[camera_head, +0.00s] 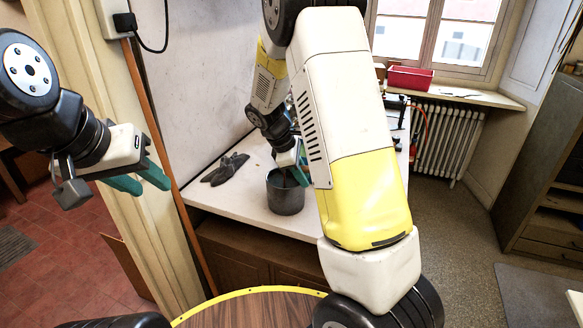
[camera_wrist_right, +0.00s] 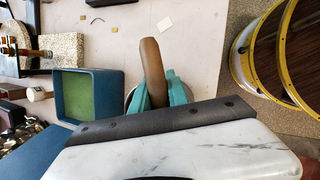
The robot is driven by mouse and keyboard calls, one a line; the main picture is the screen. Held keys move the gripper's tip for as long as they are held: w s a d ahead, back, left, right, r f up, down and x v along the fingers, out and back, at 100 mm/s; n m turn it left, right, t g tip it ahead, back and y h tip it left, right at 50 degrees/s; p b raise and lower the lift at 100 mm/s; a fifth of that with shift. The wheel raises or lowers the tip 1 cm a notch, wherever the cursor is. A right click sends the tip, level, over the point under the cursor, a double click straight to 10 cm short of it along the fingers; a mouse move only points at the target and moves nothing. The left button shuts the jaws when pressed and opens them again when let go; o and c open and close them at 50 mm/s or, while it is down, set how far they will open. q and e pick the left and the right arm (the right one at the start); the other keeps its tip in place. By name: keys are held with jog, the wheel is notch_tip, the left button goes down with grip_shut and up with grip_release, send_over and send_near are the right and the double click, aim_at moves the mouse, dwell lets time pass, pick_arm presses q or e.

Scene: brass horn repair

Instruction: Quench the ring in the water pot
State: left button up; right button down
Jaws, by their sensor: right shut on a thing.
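A dark grey pot (camera_head: 285,196) stands near the front edge of the white bench. My right gripper (camera_head: 292,166) is just above its mouth. In the right wrist view the teal fingers of my right gripper (camera_wrist_right: 157,92) are shut on a brown handle (camera_wrist_right: 152,60). Part of a round grey rim shows behind the fingers. I cannot see the ring, and the pot's inside is mostly hidden. My left gripper (camera_head: 140,182) is open and empty, out to the left, away from the bench.
Dark gloves (camera_head: 225,168) lie on the bench left of the pot. A blue square box with a green inside (camera_wrist_right: 88,95) and a pale speckled block (camera_wrist_right: 62,50) are left of my right gripper in the wrist view. A red bin (camera_head: 410,78) sits on the windowsill.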

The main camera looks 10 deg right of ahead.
jog(key=shift+s+f, duration=0.45)
jog(key=shift+f, duration=0.35)
jog(key=shift+w+r, duration=0.2)
jog(key=shift+r, duration=1.35)
jog(key=shift+w+r, duration=0.2)
jog(key=shift+r, duration=1.3)
jog(key=shift+r, duration=2.5)
